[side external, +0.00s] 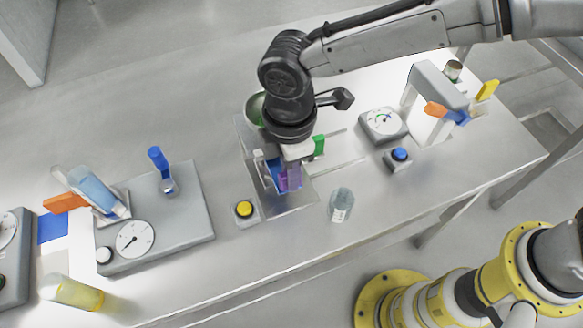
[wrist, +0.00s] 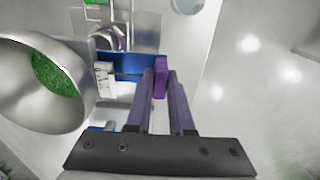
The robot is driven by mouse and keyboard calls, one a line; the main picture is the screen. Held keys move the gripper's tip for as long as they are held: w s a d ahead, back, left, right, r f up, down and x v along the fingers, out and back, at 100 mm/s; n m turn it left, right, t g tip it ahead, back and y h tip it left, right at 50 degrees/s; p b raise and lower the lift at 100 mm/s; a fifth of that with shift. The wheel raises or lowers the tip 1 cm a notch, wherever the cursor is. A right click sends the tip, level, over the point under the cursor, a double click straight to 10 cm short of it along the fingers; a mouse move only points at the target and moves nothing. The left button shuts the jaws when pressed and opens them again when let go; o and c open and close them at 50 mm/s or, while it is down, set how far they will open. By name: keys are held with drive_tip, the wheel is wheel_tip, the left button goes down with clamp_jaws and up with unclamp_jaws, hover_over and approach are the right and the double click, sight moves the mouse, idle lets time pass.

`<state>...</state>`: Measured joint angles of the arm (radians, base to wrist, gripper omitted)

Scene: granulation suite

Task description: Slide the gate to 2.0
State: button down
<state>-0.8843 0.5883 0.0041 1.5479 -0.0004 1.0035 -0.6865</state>
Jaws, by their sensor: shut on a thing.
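The gate is a blue plate (wrist: 135,63) with a purple handle (wrist: 160,78) at its right end in the wrist view. My gripper (wrist: 160,75) is shut on the purple handle, one finger on each side of it. A white scale card (wrist: 105,80) with small marks lies beside the plate; I cannot read its numbers. In the side external view my gripper (side external: 290,178) is low over the metal stand (side external: 294,199), and blue of the gate (side external: 270,173) shows beside the fingers. The handle is hard to tell from the purple fingers there.
A metal hopper (wrist: 75,105) of green granules is close left of the fingers. A yellow button (side external: 244,208) and a clear jar (side external: 341,204) stand near the stand. A dial box (side external: 382,124) and blue button (side external: 400,154) are to the right.

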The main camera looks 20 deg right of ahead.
drive_tip(key=shift+a, duration=1.4)
drive_tip(key=c, duration=0.8)
unclamp_jaws()
wheel_tip(320, 180, up, 14)
drive_tip(key=shift+f, duration=0.1)
